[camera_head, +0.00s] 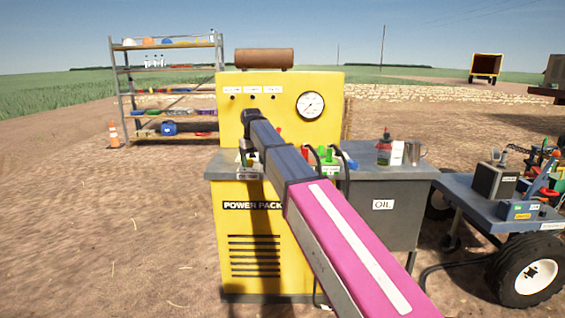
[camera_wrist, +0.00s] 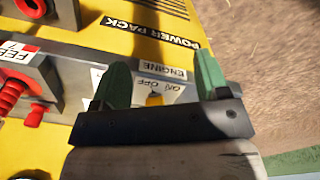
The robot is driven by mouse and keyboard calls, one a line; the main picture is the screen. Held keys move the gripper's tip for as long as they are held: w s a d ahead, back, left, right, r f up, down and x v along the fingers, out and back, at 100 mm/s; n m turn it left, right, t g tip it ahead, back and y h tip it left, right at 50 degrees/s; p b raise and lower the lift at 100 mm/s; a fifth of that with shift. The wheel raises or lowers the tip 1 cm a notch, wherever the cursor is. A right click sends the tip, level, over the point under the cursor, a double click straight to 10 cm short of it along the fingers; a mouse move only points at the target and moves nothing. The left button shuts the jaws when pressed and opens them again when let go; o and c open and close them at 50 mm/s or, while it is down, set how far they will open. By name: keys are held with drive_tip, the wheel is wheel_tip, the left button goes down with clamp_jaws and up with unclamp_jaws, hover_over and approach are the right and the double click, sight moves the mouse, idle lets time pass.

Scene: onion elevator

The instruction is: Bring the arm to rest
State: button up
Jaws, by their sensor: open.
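My arm (camera_head: 335,225) reaches forward and out from the lower right of the head view, in front of the yellow power pack (camera_head: 240,215). My gripper (camera_wrist: 161,60) shows in the wrist view with two green fingers spread apart and nothing held between them. A small yellow toggle (camera_wrist: 154,99) on a plate marked ENGINE, ON and OFF shows between the fingers. I cannot tell whether a finger touches it. In the head view the gripper is small and dark against the yellow panel, and its fingers are hard to make out.
A pressure gauge (camera_head: 310,105) is on the panel. Levers with red and green handles (camera_head: 326,155) stand close right of the gripper. A wheeled cart (camera_head: 510,215) stands right, a shelf (camera_head: 165,90) back left. Open dirt lies left.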

drive_tip(key=s+d+f+m, duration=0.1)
drive_tip(key=s+d+f, duration=0.4)
drive_tip(key=d+f, duration=0.5)
drive_tip(key=s+d+f+m, duration=0.2)
drive_tip(key=s+d+f, duration=0.4)
drive_tip(key=f, duration=0.6)
drive_tip(key=s+d+f+m, duration=0.2)
drive_tip(key=s+d+f, duration=1.2)
drive_tip(key=s, duration=0.1)
drive_tip(key=shift+d+m, duration=0.3)
drive_tip(key=shift+d, duration=0.1)
